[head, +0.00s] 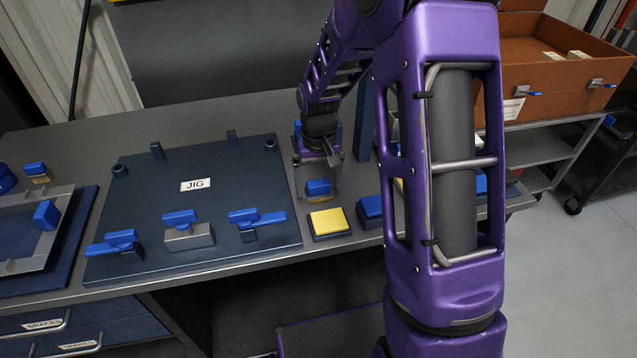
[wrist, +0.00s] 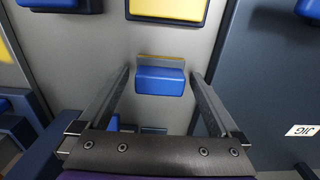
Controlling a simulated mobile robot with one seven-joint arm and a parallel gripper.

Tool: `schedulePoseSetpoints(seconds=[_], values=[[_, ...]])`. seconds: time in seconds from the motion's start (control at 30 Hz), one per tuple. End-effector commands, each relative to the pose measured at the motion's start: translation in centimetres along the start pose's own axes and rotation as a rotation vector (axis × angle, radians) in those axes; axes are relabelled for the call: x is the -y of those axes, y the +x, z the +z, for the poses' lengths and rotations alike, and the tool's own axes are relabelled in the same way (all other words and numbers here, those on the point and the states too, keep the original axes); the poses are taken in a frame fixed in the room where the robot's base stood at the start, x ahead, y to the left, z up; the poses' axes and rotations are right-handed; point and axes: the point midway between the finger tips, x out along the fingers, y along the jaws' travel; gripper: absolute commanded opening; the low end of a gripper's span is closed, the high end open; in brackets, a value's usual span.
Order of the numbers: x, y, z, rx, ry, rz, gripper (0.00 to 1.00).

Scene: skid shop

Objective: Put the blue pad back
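A small blue pad with a tan edge (head: 318,187) stands on the bench right of the jig board. In the wrist view the blue pad (wrist: 160,81) sits between my two fingers, with a gap on each side. My gripper (head: 319,178) points down over it and is open; it also shows in the wrist view (wrist: 161,75). A yellow-topped block (head: 328,222) is just in front of the pad, and shows at the top of the wrist view (wrist: 168,9). Another blue-topped block (head: 369,208) is to its right, partly hidden by my arm.
The dark jig board (head: 215,205) with blue-handled clamps (head: 187,233) lies left of my gripper. A blue post (head: 364,110) stands close behind on the right. An orange-brown bin (head: 545,75) is at the back right. The bench behind the board is clear.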

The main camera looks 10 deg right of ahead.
Motion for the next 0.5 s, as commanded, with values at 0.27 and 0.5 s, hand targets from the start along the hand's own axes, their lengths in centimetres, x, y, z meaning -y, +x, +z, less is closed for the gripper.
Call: schedulePoseSetpoints(seconds=[0.27,0.5], values=[[0.0,-0.3,0.0,-0.001,0.0,0.0,1.0],[0.0,-4.0,-0.1,-0.005,0.0,0.001,1.0]])
